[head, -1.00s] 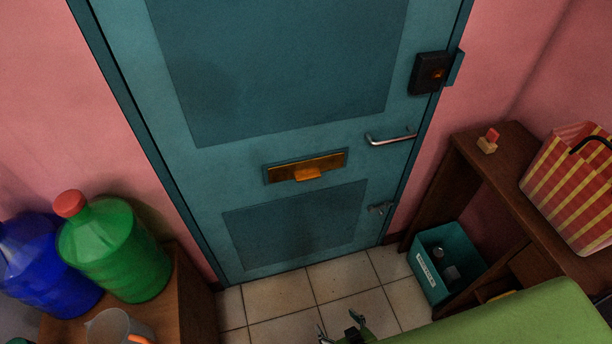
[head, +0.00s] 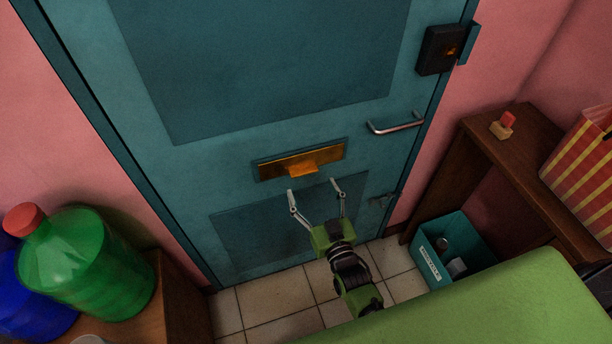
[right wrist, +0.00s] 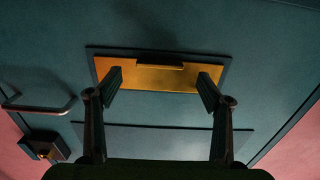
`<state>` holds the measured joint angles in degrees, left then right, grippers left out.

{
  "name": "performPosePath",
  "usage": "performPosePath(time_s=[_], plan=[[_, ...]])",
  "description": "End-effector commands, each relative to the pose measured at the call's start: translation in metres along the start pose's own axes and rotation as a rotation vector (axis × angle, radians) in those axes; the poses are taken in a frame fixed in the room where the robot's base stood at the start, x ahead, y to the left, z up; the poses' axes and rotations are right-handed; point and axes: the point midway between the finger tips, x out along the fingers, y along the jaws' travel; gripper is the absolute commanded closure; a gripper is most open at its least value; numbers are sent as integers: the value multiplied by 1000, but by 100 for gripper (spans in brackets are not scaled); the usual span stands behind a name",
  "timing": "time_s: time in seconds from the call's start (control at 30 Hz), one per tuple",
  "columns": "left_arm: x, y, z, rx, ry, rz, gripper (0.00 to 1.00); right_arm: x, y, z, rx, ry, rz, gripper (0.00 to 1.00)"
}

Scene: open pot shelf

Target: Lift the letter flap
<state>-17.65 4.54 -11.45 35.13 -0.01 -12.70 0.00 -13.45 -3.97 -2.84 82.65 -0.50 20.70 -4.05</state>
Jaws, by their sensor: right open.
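The letter flap (head: 301,160) is a brass plate in a dark frame on the teal door (head: 245,115), with a small protruding brass lip (head: 303,170) at its lower edge. It appears closed. In the right wrist view the flap (right wrist: 160,78) lies ahead, between and beyond the two fingertips, with its lip (right wrist: 160,66) at its top edge there. My right gripper (head: 315,187) is open and empty, just below the flap in the head view. No contact with the flap shows. My left gripper is not in view.
A metal door handle (head: 395,125) and a dark lock box (head: 440,50) are on the door's right. A wooden shelf (head: 480,140) and a teal bin (head: 437,268) stand at right. A green bottle (head: 88,265) and a blue one (head: 30,300) stand at left.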

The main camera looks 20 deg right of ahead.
Motion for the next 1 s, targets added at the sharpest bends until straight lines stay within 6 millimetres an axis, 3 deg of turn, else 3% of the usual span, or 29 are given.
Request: performPosePath(time_s=[0.1, 0.3, 0.7, 0.9, 1.0], plan=[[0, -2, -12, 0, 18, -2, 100, 25, 0, -1, 0, 2, 0, 28], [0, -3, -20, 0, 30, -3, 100, 48, 0, 1, 0, -1, 0, 28], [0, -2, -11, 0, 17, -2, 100, 55, 0, 1, 0, -2, 0, 28], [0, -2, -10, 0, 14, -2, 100, 55, 0, 1, 0, -2, 0, 80], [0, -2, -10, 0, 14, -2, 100, 55, 0, 1, 0, -2, 0, 83]])
